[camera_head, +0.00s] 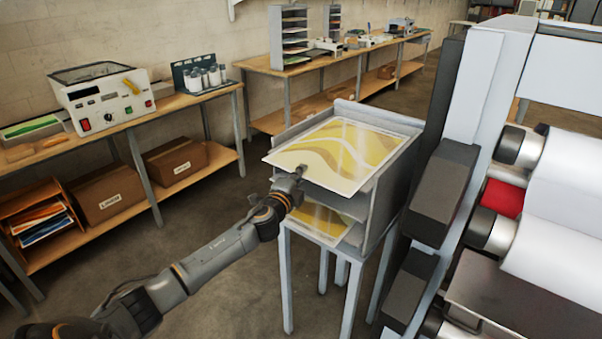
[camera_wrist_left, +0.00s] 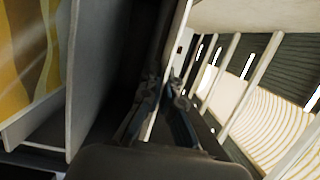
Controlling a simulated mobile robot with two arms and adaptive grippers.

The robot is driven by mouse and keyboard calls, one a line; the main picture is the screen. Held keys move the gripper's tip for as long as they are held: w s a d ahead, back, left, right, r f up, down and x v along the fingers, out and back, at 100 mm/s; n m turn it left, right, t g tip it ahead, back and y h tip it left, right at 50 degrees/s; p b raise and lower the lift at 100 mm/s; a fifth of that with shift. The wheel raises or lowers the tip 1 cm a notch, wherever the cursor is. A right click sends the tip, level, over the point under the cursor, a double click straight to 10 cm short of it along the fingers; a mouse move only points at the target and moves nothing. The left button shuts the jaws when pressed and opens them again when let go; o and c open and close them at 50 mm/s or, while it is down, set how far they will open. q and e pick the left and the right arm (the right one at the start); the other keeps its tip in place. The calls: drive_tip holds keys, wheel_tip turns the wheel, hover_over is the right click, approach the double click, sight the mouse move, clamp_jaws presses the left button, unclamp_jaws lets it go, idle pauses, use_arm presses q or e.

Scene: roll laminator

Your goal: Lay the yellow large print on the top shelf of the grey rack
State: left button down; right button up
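The yellow large print (camera_head: 345,150), with pale wave bands and a white border, lies flat at the top of the grey rack (camera_head: 383,196). Its near-left edge juts out past the rack. My left gripper (camera_head: 299,172) is at that near edge. In the left wrist view its fingers (camera_wrist_left: 164,95) are closed on either side of the print's thin pale edge. I cannot tell whether the print fully rests on the top shelf. Another yellow print (camera_head: 322,222) lies on a lower shelf, and a yellow print shows in the left wrist view (camera_wrist_left: 28,55). My right gripper is out of view.
The rack stands on a light-legged stand (camera_head: 287,285). The large laminator (camera_head: 480,130) with white rolls is close on the right. A wooden bench (camera_head: 190,100) with a control box (camera_head: 103,97) and bottles runs along the left wall. Open floor lies left of the stand.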

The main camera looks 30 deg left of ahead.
use_arm(q)
drive_tip(key=shift+r, duration=0.1)
drive_tip(key=c, duration=1.5)
unclamp_jaws()
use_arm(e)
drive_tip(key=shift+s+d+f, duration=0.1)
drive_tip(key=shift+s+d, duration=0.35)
use_arm(q)
drive_tip(key=shift+s, duration=0.3)
drive_tip(key=s+b, duration=0.1)
drive_tip(key=s, duration=0.2)
drive_tip(key=s+d+b, duration=0.1)
drive_tip(key=s, duration=0.3)
drive_tip(key=s+d+b, duration=0.1)
drive_tip(key=s, duration=0.3)
drive_tip(key=shift+s+d, duration=0.15)
drive_tip(key=shift+d, duration=0.05)
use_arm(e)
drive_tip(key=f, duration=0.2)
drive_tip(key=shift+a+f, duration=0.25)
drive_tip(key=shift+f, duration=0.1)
